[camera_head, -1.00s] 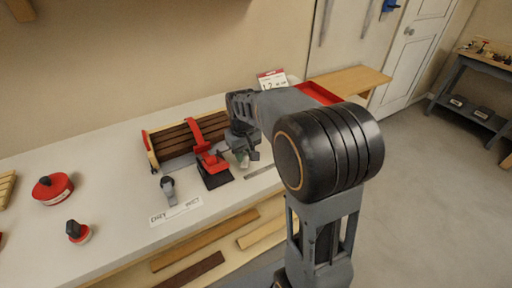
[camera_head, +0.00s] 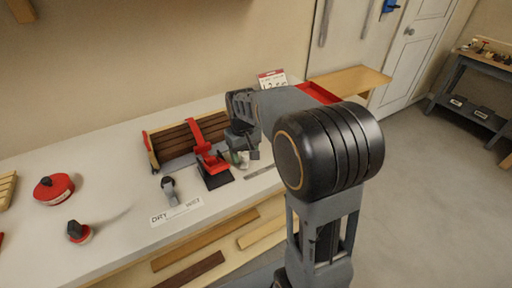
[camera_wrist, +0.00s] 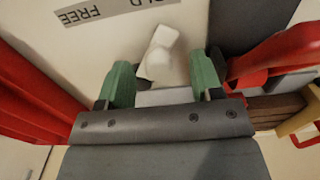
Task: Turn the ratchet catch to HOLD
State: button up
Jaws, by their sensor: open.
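The ratchet catch (camera_wrist: 160,54) shows in the wrist view as a small pale, off-white knob or lever, slightly tilted. A label strip (camera_wrist: 105,12) beyond it reads FREE, upside down, with part of HOLD cut off by the picture's top edge. My gripper (camera_wrist: 160,70) has green fingertips and is open, one finger on each side of the catch. I cannot tell whether either finger touches it. In the head view my gripper (camera_head: 243,155) is over the bench beside a red clamp-like part (camera_head: 211,160), and the catch is mostly hidden there.
A slatted brown rack (camera_head: 175,142) with red ends stands behind the red part. A grey lever (camera_head: 170,190) with a DRY/WET label (camera_head: 177,211) is to the left. A red round knob (camera_head: 54,187) is farther left.

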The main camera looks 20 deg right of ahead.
jog(key=shift+r+p, duration=3.4)
jog(key=shift+r, duration=0.9)
jog(key=shift+f, duration=0.1)
jog(key=shift+f, duration=0.1)
jog(key=s+a+r+m+t, duration=0.1)
jog(key=s+a+t, duration=0.1)
jog(key=s, duration=1.3)
jog(key=shift+s+r+t, duration=0.2)
jog(key=shift+r+t, duration=0.15)
jog(key=shift+t, duration=0.55)
